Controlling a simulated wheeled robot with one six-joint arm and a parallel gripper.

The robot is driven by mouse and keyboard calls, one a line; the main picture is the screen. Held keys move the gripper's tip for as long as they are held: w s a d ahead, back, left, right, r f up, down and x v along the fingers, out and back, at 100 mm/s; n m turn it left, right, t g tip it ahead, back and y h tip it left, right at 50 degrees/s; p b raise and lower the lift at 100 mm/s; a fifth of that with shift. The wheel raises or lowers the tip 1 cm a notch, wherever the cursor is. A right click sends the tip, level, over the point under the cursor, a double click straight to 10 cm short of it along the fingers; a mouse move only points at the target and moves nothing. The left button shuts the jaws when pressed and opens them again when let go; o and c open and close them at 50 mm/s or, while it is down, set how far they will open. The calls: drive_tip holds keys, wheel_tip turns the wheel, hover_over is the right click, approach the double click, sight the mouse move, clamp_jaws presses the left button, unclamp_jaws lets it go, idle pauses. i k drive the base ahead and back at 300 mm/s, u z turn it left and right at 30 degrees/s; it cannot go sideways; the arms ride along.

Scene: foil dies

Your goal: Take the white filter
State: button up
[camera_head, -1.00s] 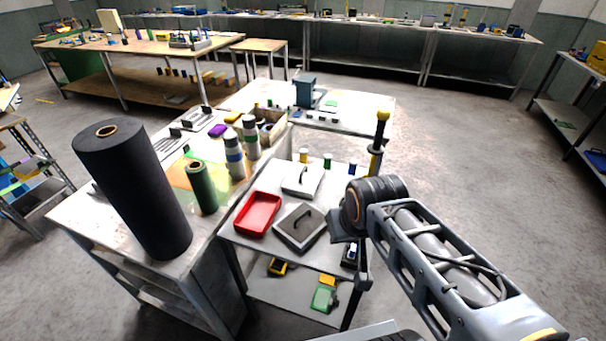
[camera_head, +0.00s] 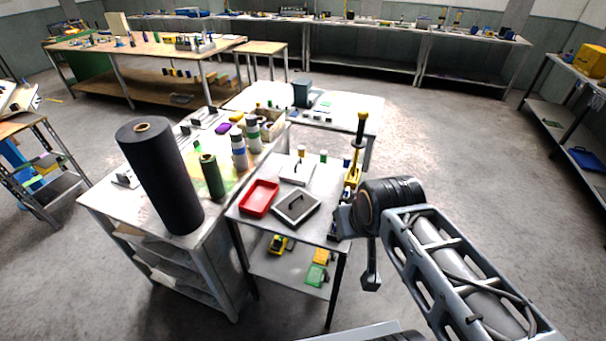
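A white square piece with a handle (camera_head: 296,172) lies on the upper shelf of a small grey cart (camera_head: 325,230). It may be the white filter, but I cannot tell for sure. My gripper (camera_head: 356,245) hangs at the cart's right edge, nearer to me than the white piece and right of it. The wrist hides most of the gripper, so its opening does not show clearly. I see nothing held in it.
A red tray (camera_head: 259,199) and a grey tray-like piece (camera_head: 296,208) lie in front of the white piece. A yellow-black upright tool (camera_head: 356,150) stands near my wrist. A black roll (camera_head: 160,178) stands on the left bench. Floor at right is clear.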

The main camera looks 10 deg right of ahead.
sight(298, 172)
drive_tip(key=z, duration=1.7)
drive_tip(key=i, duration=2.25)
drive_tip(key=u, duration=3.4)
drive_tip(key=i, duration=0.5)
drive_tip(key=z, duration=0.05)
